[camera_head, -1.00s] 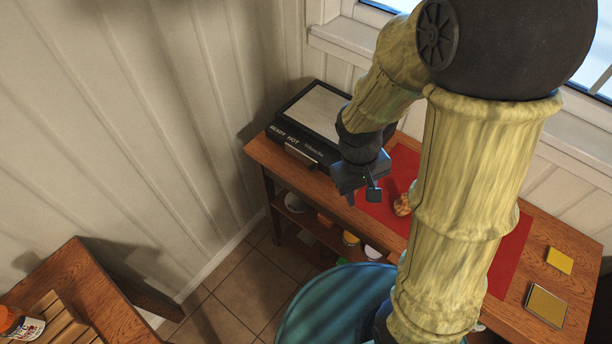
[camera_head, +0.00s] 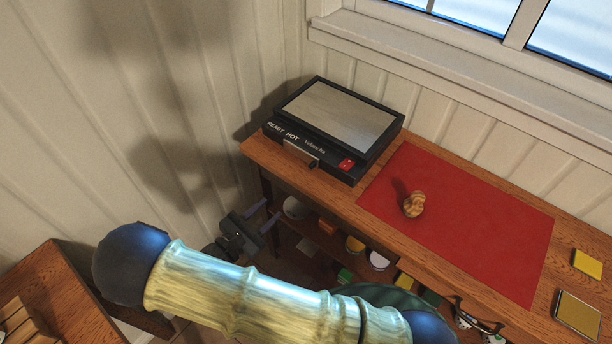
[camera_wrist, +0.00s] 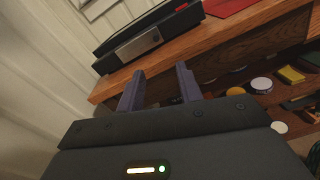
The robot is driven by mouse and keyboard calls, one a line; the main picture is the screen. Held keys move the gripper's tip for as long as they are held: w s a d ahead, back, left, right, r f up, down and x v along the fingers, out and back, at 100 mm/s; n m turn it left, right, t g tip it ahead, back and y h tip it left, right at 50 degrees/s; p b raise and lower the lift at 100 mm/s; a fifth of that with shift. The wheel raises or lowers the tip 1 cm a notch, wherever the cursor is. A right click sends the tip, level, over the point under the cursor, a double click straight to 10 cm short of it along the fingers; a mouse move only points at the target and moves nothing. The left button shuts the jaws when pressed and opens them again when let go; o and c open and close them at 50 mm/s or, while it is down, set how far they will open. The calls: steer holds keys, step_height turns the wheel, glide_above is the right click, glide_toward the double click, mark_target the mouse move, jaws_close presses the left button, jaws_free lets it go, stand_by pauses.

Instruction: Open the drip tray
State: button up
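The black griddle (camera_head: 338,115) with a grey top plate sits on the left end of the wooden table. The drip tray's silver front (camera_head: 303,147) shows low in the griddle's front face, and it looks shut. The silver front also shows in the wrist view (camera_wrist: 137,45), ahead of my fingers. My gripper (camera_head: 270,213) is low in front of the table's left end, below and apart from the griddle. In the wrist view my gripper (camera_wrist: 160,70) has its two fingers spread with nothing between them.
The wooden table (camera_head: 347,205) has a front edge between my gripper and the griddle. A red mat (camera_head: 470,220) with a patterned round object (camera_head: 414,204) lies right of the griddle. Shelves below hold several containers. A ribbed wall (camera_head: 200,100) stands close on the left.

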mark_target(310, 167)
steer(key=shift+a+f+t, duration=0.1)
steer(key=shift+a+t, duration=0.2)
steer(key=shift+a, duration=0.05)
steer(key=p+x, duration=0.3)
steer(key=x, duration=1.4)
steer(key=shift+w+f+p, duration=0.15)
steer(key=shift+p, duration=0.15)
steer(key=shift+d, duration=0.1)
steer(key=shift+c, duration=0.3)
